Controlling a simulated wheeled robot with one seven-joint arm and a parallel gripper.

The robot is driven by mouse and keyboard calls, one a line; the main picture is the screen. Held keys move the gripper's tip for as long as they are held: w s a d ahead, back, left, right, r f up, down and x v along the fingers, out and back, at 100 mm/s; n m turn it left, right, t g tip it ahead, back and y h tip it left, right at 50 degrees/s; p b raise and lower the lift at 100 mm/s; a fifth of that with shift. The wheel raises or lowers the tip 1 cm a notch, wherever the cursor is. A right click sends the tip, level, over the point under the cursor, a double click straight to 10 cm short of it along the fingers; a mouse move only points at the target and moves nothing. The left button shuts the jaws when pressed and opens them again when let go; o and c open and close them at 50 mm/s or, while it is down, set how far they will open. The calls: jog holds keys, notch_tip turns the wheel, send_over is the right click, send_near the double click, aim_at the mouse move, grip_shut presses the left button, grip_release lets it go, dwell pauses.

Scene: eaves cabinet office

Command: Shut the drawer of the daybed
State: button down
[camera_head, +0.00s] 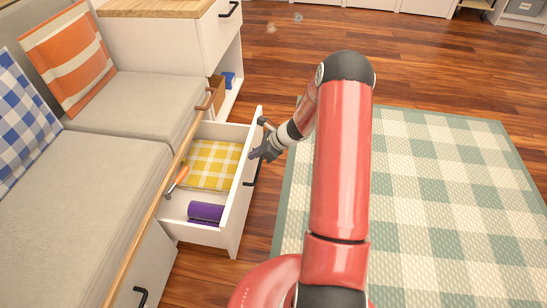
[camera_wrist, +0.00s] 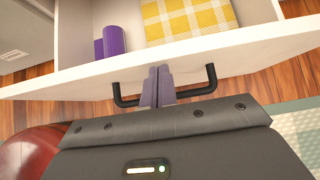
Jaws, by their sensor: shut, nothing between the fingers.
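The daybed drawer (camera_head: 240,208) is pulled out from under the grey-cushioned daybed (camera_head: 90,185). It holds a folded yellow checked cloth (camera_head: 212,165), a purple rolled item (camera_head: 205,212) and an orange-handled thing (camera_head: 178,180). The drawer's front panel and its black handle (camera_wrist: 124,100) show in the wrist view. My gripper (camera_wrist: 158,72) is shut and empty, its fingertips at the middle of the drawer front, by the handle bar. Whether the fingertips touch the front I cannot tell. In the head view my gripper (camera_head: 254,153) is at the outer side of the front.
A green and cream checked rug (camera_head: 440,190) lies to the right on the wooden floor (camera_head: 420,60). A white cabinet (camera_head: 165,45) with a wooden top and open shelf stands at the daybed's far end. The floor beyond the drawer is clear.

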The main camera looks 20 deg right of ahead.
jog(key=w+a, duration=0.6)
jog(key=a, duration=0.3)
jog(key=w+a, duration=0.6)
jog(key=a, duration=0.3)
jog(key=shift+w+a+p, duration=0.25)
jog(key=shift+p, duration=0.05)
